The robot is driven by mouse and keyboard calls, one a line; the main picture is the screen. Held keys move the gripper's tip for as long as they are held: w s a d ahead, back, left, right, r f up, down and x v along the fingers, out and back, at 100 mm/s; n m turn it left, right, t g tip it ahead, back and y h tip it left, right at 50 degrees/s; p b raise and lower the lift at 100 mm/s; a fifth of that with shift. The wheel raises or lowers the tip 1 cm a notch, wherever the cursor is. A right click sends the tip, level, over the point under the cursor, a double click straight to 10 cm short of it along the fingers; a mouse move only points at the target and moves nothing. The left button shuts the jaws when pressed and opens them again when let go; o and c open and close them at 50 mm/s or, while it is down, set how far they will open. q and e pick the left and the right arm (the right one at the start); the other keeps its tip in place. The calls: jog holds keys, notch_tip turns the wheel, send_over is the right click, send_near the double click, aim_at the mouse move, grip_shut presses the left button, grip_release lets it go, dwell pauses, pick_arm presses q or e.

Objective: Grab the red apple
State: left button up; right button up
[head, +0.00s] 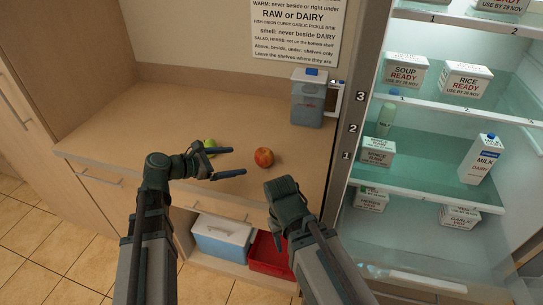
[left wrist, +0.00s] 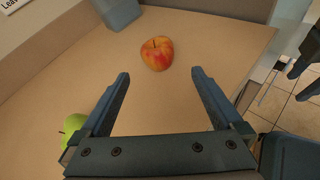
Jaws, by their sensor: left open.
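The red apple (head: 264,157) sits on the wooden counter, a little right of my left gripper in the head view. In the left wrist view the red apple (left wrist: 157,53) lies beyond the fingertips, roughly between their lines. My left gripper (head: 237,161) is open and empty, its fingers pointing toward the apple and apart from it. My right gripper (head: 279,235) is in front of the counter's edge; its fingers point down and away, so its opening cannot be made out.
A green apple (head: 210,147) is behind my left gripper on the counter. A grey-blue jug (head: 308,100) stands at the back right. The open fridge (head: 420,160) with loaded shelves is on the right. A blue-white cooler (head: 222,238) and red crate (head: 268,256) are below.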

aim_at(257, 158)
pick_arm(q)
jog(key=b+x, duration=0.3)
jog(key=x, duration=0.4)
jog(key=shift+w+f, duration=0.1)
jog(key=shift+w, duration=0.1)
jog(key=shift+w+d+f, duration=0.1)
jog(key=shift+w+d, duration=0.2)
jog(key=shift+d, duration=0.25)
jog(key=b+x, duration=0.1)
jog(key=x, duration=0.2)
jog(key=b+x, duration=0.1)
jog(key=shift+w+a+f+b, duration=0.1)
jog(key=shift+w+f+b, duration=0.2)
jog(key=shift+w+f, duration=0.05)
jog(key=shift+w+d+f, duration=0.1)
jog(key=shift+w+d, duration=0.05)
jog(key=shift+d, duration=0.15)
jog(key=shift+c, duration=0.4)
jog(key=c, duration=1.3)
